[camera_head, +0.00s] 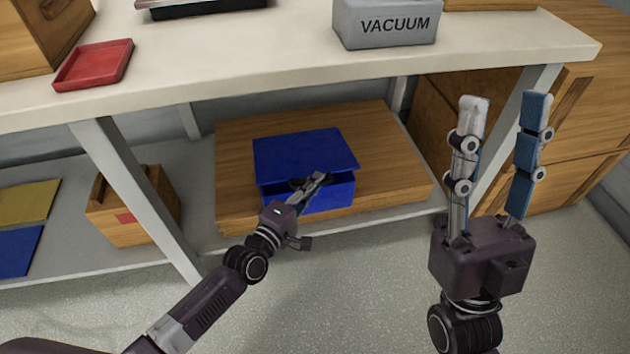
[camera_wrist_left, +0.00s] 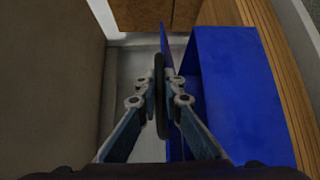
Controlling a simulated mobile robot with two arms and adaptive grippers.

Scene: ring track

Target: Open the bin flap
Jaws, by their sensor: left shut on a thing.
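The blue bin (camera_head: 326,197) sits on a wooden block on the shelf under the table. Its flat blue flap (camera_head: 300,152) lies over the top, with a dark gap showing at the front edge below it. My left gripper (camera_head: 308,184) reaches the bin's front and is shut on a dark rounded handle. In the left wrist view, the gripper (camera_wrist_left: 168,92) pinches this black handle (camera_wrist_left: 159,75) beside the thin blue flap edge, next to the bin body (camera_wrist_left: 240,90). How far the flap is raised is hard to tell. My right gripper (camera_head: 503,98) is open and empty, pointing up.
The white tabletop (camera_head: 220,65) overhangs the shelf, with table legs (camera_head: 135,190) on both sides. A wooden box (camera_head: 120,222) stands left of the block (camera_head: 395,175). A red tray (camera_head: 93,64) and grey VACUUM box (camera_head: 385,25) are on top. The floor in front is clear.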

